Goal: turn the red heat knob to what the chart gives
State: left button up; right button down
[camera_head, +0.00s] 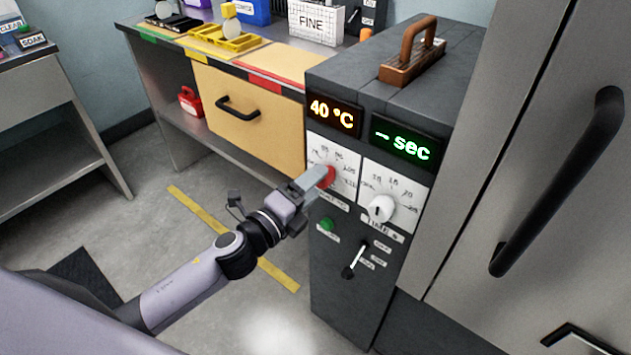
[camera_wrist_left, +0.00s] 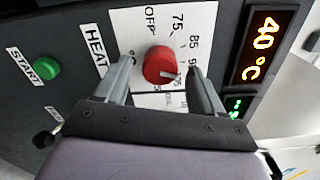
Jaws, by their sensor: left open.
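The red heat knob (camera_wrist_left: 158,66) sits on a white dial plate marked HEAT, with OFF, 75, 85 and further marks partly hidden by my fingers. A pale pointer line on it points right in the left wrist view. In the head view the knob (camera_head: 327,176) is partly covered by my left gripper (camera_head: 314,182). That gripper's open fingers (camera_wrist_left: 160,70) stand on either side of the knob; I cannot tell whether they touch it. The orange display (camera_head: 333,114) reads 40 °C. No readable chart shows. My right gripper is not in view.
A white time knob (camera_head: 381,208) is right of the heat dial, under a green display (camera_head: 402,143) reading "– sec". A green START button (camera_head: 327,223) and a lever switch (camera_head: 353,262) sit below. A cabinet door handle (camera_head: 560,180) juts out at right.

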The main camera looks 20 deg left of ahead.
pick_arm(q)
jog(key=shift+v, duration=2.7)
jog(key=s+f+n+g+y+p, duration=0.2)
jog(key=s+f+n+g+p, duration=0.1)
jog(key=s+n, duration=0.5)
jog(key=s+a+f+n+g+y+p, duration=0.1)
jog(key=s+f+n+p, duration=0.4)
jog(key=n, duration=0.9)
jog(key=s+g+y+p, duration=0.1)
jog(key=s+g+p, duration=0.1)
jog(key=s, duration=0.2)
jog(key=shift+a+f+n+g, duration=0.3)
jog(key=shift+f+n, duration=0.1)
